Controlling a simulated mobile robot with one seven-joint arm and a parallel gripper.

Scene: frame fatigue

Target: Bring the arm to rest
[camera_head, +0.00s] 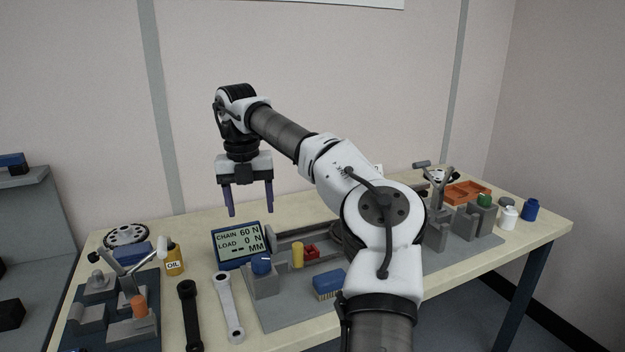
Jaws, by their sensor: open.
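My gripper (250,200) hangs from my raised arm at the middle left of the view. Its two dark blue fingers point down and stand apart with nothing between them. It is above the back part of the workbench (205,222), over the blue display box (240,246) that reads chain 60 N and load 0 N. The fingertips appear clear of the box and the bench. My arm reaches from the lower right up and to the left, and hides the middle of the bench.
A fixture (128,318) stands at the front left. An orange tray (467,193), a white bottle (508,217) and a blue jar (530,209) stand at the right.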

